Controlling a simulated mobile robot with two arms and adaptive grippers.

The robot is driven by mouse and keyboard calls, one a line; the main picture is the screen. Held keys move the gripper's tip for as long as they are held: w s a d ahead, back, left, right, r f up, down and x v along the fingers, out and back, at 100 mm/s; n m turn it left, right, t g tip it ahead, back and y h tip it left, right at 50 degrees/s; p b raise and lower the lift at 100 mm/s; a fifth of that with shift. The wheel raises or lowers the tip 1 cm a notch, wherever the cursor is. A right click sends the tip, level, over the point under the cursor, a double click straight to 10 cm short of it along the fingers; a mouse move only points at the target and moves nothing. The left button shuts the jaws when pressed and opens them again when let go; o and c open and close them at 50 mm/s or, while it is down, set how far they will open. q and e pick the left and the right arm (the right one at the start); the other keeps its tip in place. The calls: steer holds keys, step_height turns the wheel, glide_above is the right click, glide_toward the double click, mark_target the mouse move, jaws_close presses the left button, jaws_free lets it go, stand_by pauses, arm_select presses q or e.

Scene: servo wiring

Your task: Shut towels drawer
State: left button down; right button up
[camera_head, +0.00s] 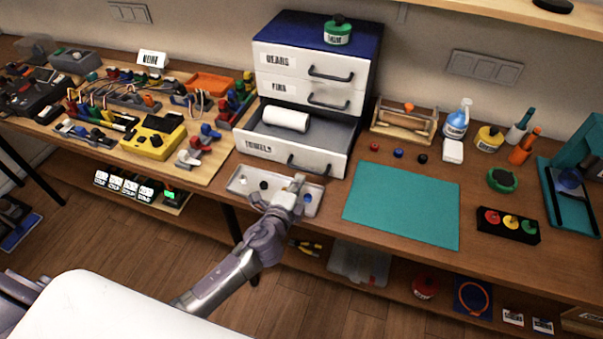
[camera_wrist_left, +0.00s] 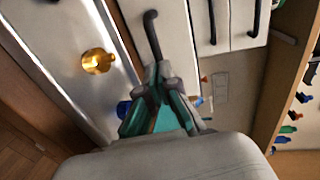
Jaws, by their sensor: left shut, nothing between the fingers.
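The towels drawer (camera_head: 278,150) is the bottom drawer of the blue and white cabinet (camera_head: 268,63). It is pulled out, with a white towel roll (camera_head: 285,118) inside. Its dark handle (camera_head: 307,166) is on the front. My left gripper (camera_head: 297,183) is shut and empty, just in front of the drawer front near the handle. In the left wrist view my shut left gripper (camera_wrist_left: 160,72) is close to a dark handle (camera_wrist_left: 152,35); I cannot tell if they touch. My right gripper is not in view.
A grey tray (camera_head: 238,184) with small parts lies on the bench under my left gripper. A teal mat (camera_head: 402,204) lies to the right. A wiring board with several parts is to the left. A green-labelled jar (camera_head: 338,30) stands on the cabinet.

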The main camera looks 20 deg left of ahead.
arm_select(q)
steer(key=shift+w+d+f, duration=0.1)
steer(key=shift+w+f, duration=0.05)
steer(key=shift+w, duration=0.9)
steer(key=shift+w+f, duration=0.1)
steer(key=shift+w, duration=0.25)
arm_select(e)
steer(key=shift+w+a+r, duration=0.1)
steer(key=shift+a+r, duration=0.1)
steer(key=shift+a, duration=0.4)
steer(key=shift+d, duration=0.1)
